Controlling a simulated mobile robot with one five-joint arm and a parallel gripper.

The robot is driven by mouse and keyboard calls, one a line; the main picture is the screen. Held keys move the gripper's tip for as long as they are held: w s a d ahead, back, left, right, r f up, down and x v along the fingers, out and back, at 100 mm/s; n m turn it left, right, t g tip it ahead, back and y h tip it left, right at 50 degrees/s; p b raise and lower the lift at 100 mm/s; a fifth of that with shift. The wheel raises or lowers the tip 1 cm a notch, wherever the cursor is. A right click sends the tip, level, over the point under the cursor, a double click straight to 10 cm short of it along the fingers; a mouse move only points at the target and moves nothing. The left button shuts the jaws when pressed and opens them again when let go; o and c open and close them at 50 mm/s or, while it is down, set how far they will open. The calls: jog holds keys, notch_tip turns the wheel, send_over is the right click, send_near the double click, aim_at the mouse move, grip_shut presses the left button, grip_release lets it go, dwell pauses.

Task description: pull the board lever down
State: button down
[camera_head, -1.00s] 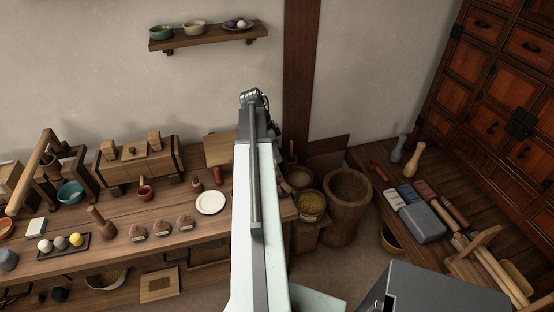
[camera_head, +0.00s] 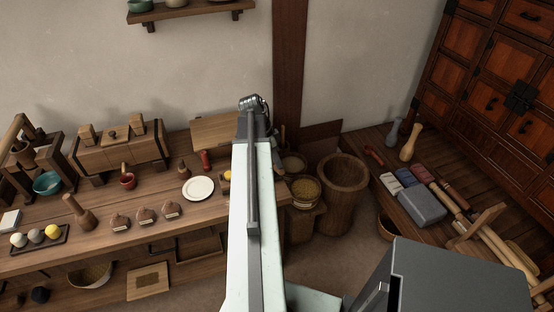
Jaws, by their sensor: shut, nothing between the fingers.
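A pale wooden board (camera_head: 212,131) leans at the back of the long workbench, just left of my arm. A short red upright handle (camera_head: 205,159) stands at its lower front. I cannot tell whether this handle is the lever or whether it is fixed to the board. The board's right end is hidden behind my arm. My arm rises through the middle of the view, with a metal joint at its top in front of the wall. My gripper's fingers do not show; they are out of sight behind the arm.
On the workbench (camera_head: 110,237) stand a white plate (camera_head: 198,189), a wooden chest (camera_head: 120,152), a teal bowl (camera_head: 47,183) and several small pots. A large wooden mortar (camera_head: 342,190) stands right of my arm. A low platform with tools and a grey block (camera_head: 422,207) is farther right.

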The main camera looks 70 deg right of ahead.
jog(key=shift+s+a+f, duration=0.35)
jog(key=shift+a+f, duration=0.15)
jog(key=shift+a, duration=0.1)
jog(key=shift+s+a+f+t+h+b, duration=0.2)
jog(key=shift+a+t+h+b, duration=0.15)
jog(key=shift+t+h+b, duration=0.15)
jog(key=shift+w+d+r+p, duration=0.25)
jog(key=shift+w+d+p, duration=0.2)
jog(key=shift+d, duration=0.25)
jog(key=shift+w+d+r, duration=0.15)
jog(key=shift+r, duration=0.1)
jog(key=d+p+v, duration=0.1)
jog(key=p+v, duration=1.2)
jog(key=shift+d+r, duration=0.25)
